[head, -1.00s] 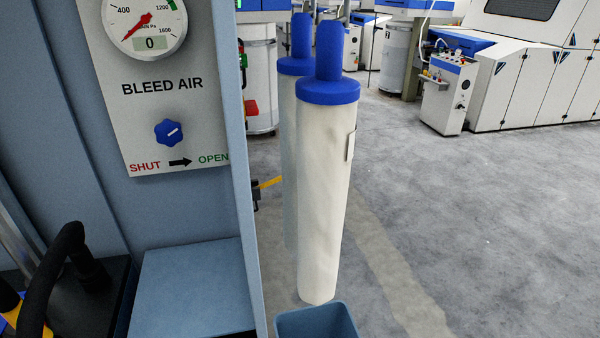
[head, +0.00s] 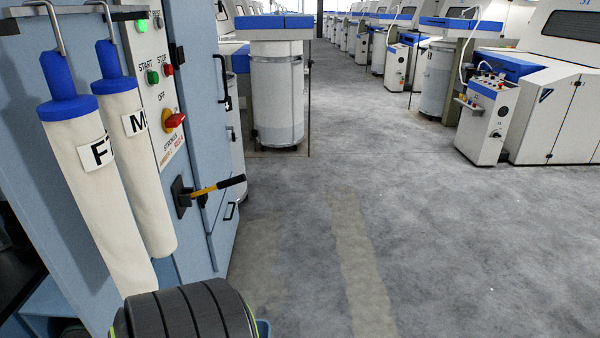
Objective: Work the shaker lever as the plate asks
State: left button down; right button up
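The shaker lever (head: 217,187) is a yellow bar with a black grip. It sticks out to the right from a black mount (head: 182,197) on the side of the blue cabinet, tilted slightly upward. A pale plate with lettering (head: 168,145) is on the panel above it. "STROKES" is readable there; the smaller orange and red lines below are too small to read surely. Neither gripper is in view.
Two white filter sleeves with blue tops, one nearer (head: 95,185) and one farther (head: 138,165), hang left of the lever. Grey floor (head: 400,230) is free rightward.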

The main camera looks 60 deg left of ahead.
aim_at(235, 180)
jog(key=i+u, duration=0.25)
jog(key=i+l+u, duration=0.2)
jog(key=i, duration=0.3)
jog(key=i+l+u, duration=0.25)
jog(key=i+j+u, duration=0.2)
jog(key=u, duration=0.25)
jog(key=i+u, duration=0.75)
jog(key=u, duration=0.2)
jog(key=i+l+u, duration=0.25)
jog(key=u, duration=0.2)
jog(key=i+u, duration=0.45)
jog(key=i+l+u, duration=0.1)
jog(key=i+u, duration=0.2)
jog(key=u, duration=0.15)
